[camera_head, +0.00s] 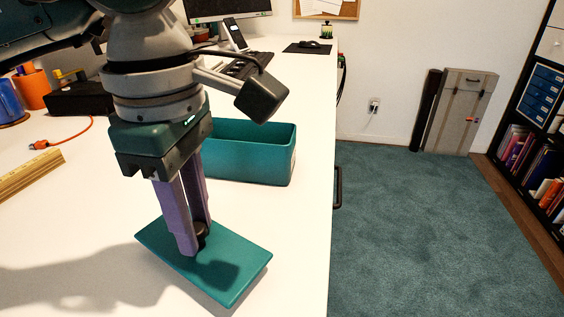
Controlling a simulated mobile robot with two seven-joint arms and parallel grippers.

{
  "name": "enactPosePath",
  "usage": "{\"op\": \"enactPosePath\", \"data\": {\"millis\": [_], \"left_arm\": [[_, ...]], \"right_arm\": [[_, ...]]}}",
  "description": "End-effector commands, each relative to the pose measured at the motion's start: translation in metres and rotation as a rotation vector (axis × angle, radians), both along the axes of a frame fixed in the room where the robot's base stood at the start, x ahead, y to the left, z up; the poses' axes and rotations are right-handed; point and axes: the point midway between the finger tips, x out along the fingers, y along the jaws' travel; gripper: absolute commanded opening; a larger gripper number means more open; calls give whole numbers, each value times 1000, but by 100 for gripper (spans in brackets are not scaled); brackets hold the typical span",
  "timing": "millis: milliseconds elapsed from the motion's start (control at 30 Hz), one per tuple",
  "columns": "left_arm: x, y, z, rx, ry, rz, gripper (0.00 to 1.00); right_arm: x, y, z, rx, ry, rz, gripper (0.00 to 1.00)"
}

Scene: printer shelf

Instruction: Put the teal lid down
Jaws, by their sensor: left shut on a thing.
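The teal lid (232,273) is a flat rectangular plate at the front of the white desk. It has a small dark knob near its middle, mostly hidden by the fingers. My left gripper (193,243) points down with its purple fingers shut on this knob. The lid looks roughly level, low over or on the desk; I cannot tell whether it touches. An open teal box (265,154) stands on the desk behind the lid, partly hidden by my left gripper. My right gripper is not in view.
The white desk (305,90) ends at an edge right of the lid, with carpet beyond. A wooden ruler (30,175) lies at left. An orange cup (33,90), a blue cup (8,100), a black device (80,99), a phone (235,35) and a monitor stand farther back.

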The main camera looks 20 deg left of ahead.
Motion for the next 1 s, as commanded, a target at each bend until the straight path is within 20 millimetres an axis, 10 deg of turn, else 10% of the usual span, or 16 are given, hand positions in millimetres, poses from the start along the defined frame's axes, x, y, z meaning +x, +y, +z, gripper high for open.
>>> {"op": "enactPosePath", "data": {"millis": [433, 467, 700, 1000], "left_arm": [[0, 0, -17, 0, 0, 0, 0], [0, 0, -16, 0, 0, 0, 30], [0, 0, -15, 0, 0, 0, 57], [0, 0, -12, 0, 0, 0, 58]], "right_arm": [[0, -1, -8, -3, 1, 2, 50], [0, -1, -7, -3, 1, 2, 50], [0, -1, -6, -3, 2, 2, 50], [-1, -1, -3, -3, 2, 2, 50]]}}
